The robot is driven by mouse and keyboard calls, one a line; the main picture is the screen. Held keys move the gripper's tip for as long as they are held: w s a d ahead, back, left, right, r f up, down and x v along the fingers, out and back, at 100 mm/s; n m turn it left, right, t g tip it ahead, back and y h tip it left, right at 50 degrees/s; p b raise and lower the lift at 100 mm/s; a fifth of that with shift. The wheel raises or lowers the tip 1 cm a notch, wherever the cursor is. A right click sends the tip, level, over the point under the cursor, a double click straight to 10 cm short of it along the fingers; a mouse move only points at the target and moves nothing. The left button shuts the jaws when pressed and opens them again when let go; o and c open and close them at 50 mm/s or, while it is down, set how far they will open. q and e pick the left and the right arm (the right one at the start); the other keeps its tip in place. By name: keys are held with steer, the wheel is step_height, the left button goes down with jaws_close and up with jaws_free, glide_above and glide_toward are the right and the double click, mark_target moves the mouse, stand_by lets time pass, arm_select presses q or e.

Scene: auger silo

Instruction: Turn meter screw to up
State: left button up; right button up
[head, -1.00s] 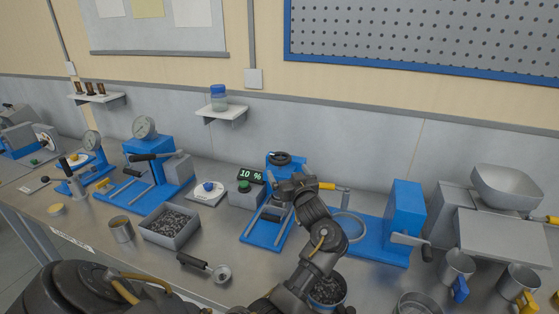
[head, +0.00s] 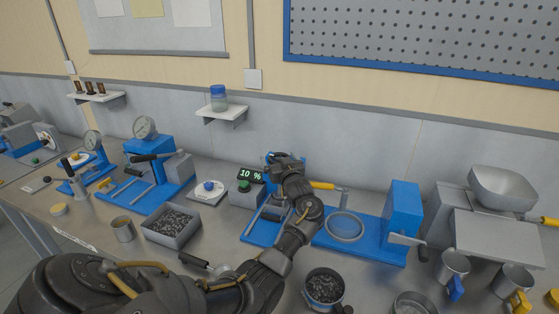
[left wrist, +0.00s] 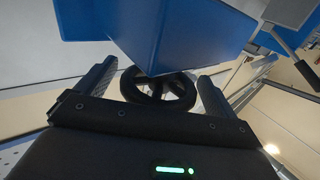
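A black spoked handwheel (left wrist: 158,90), apparently the meter screw, shows in the left wrist view against a blue housing (left wrist: 165,35). In the head view the blue device (head: 259,234) stands mid-bench, and my left gripper (head: 284,158) covers its top and the wheel. My left gripper (left wrist: 155,85) is open, with one finger on each side of the wheel. A gap shows between each finger and the rim, and I cannot see contact. My right gripper is not in view.
A display box (head: 247,186) left of the device reads 10 %. A yellow-handled lever (head: 323,186) and a blue crank machine (head: 403,215) stand to the right. A tray of dark pellets (head: 172,226) and a pellet-filled can (head: 324,287) stand nearby.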

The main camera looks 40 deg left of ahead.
arm_select(q)
steer(key=c, duration=0.8)
steer(key=shift+c, duration=0.2)
